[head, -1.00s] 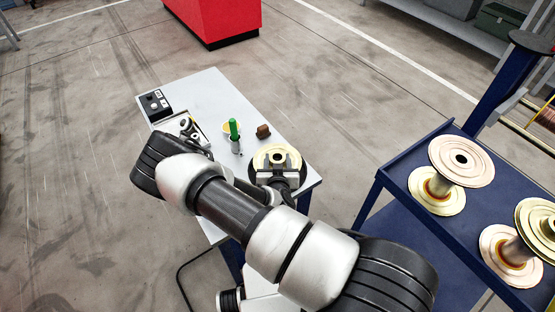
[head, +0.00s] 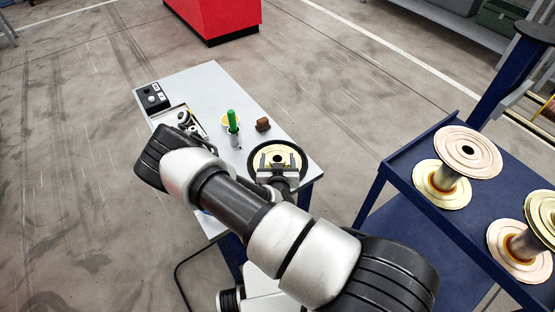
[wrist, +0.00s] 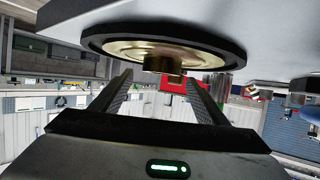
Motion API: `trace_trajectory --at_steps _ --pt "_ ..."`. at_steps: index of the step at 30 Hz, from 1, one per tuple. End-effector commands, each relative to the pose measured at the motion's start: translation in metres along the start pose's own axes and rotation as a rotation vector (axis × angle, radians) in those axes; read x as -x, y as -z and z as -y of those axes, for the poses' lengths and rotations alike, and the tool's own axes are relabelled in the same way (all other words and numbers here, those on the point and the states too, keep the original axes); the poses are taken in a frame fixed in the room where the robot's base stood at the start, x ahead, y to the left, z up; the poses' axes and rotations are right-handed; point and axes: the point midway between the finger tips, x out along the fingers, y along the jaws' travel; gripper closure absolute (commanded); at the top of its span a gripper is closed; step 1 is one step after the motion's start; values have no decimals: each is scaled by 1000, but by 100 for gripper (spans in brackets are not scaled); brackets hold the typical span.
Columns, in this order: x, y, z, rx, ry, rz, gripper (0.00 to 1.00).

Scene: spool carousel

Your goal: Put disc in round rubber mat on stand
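The brass-coloured disc (head: 264,157) lies on the round black rubber mat (head: 252,160) near the table's right corner. In the head view the black rim shows around much of the disc. The wrist view, which looks inverted, shows the disc (wrist: 130,55) inside the black rim (wrist: 225,49), with its hub (wrist: 160,65) facing the fingers. My gripper (head: 278,164) is at the disc's near side. In the wrist view my gripper (wrist: 158,76) has its fingers apart, with gaps beside the hub. The fingers hide part of the disc in the head view.
On the table (head: 210,85) are a green-handled tool (head: 233,122), a brown block (head: 263,125), a tray of parts (head: 172,111) and a control box (head: 152,98). A blue cart (head: 405,180) with spools stands right. A red cabinet (head: 212,15) is behind.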

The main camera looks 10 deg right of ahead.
Motion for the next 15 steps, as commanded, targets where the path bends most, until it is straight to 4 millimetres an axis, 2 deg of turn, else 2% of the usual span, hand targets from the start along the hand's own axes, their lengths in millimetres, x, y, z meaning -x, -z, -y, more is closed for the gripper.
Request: trace_trajectory --at_steps 8,11,15 --pt "4 -2 0 1 0 5 32" --pt "14 -2 0 3 -1 6 32" --pt "43 -1 1 4 1 6 32"
